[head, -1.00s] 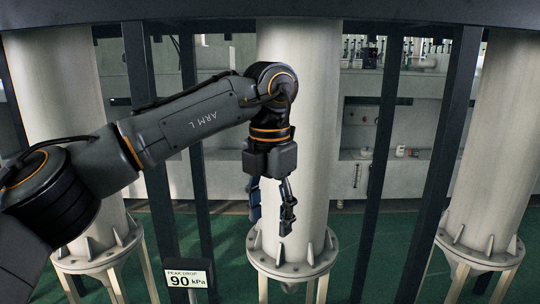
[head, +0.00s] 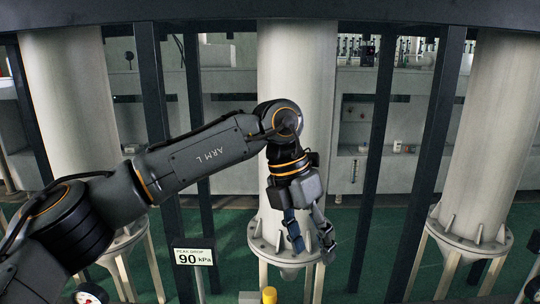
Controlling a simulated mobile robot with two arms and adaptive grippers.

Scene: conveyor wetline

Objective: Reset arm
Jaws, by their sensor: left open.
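My left gripper (head: 311,245) hangs from my left arm, which comes in from the left. Its two fingers point down and slightly right, spread apart, with nothing between them. In the picture it lies over the lower end and flange of the middle pale column (head: 297,75); I cannot tell how far it is from that column. My right gripper is not in view.
Pale columns also stand at left (head: 70,100) and right (head: 490,130), with dark upright posts between them. A sign reading "PEAK DROP 90 kPa" (head: 194,257) stands low. A yellow cap (head: 269,295) and a round gauge (head: 90,294) show at the bottom edge.

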